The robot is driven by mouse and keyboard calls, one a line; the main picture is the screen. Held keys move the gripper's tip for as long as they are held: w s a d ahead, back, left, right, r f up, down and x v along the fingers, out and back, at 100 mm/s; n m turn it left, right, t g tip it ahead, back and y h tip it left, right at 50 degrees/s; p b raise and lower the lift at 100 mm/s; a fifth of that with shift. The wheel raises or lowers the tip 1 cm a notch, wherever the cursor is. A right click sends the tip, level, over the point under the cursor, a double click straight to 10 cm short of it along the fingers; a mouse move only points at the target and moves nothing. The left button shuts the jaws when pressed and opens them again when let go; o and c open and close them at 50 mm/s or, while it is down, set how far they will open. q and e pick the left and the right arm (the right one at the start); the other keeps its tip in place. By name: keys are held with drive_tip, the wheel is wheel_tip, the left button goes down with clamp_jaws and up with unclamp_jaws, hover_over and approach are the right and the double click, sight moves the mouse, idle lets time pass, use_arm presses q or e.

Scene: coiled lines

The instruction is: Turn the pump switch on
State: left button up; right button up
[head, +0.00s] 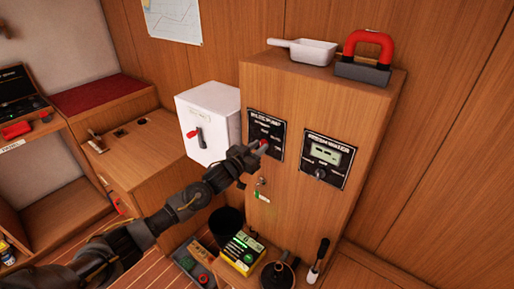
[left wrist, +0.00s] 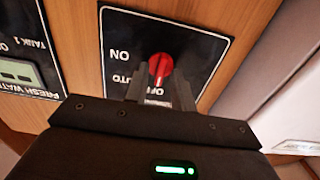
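The bilge pump panel is a black plate (head: 266,125) on the front of a wooden cabinet, with ON, AUTO and OFF lettering. The knob's pointer direction is hard to make out. My left gripper (head: 257,149) is at the lower part of this panel. In the left wrist view its two dark fingers (left wrist: 158,82) stand apart with the knob between or just beyond their tips. Contact cannot be made out. My right gripper is not in view.
A fresh water panel (head: 328,158) with a display and dark knob is beside the pump panel. A white box (head: 207,124) with a red-tipped lever stands left of the cabinet. A white pan (head: 303,50) and a red-handled object (head: 368,52) sit on top. Several items lie below.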

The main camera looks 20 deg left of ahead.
use_arm(q)
clamp_jaws()
drive_tip(key=m+b, duration=0.2)
drive_tip(key=m, duration=0.4)
drive_tip(key=m+b, duration=0.2)
drive_tip(key=m, duration=0.4)
drive_tip(key=m+b, duration=0.3)
drive_tip(key=m, duration=0.2)
drive_tip(key=shift+s+d+f+m, duration=0.15)
drive_tip(key=shift+f+m, duration=0.1)
drive_tip(key=shift+m, duration=0.15)
idle(0.4)
drive_tip(key=shift+o, duration=1)
unclamp_jaws()
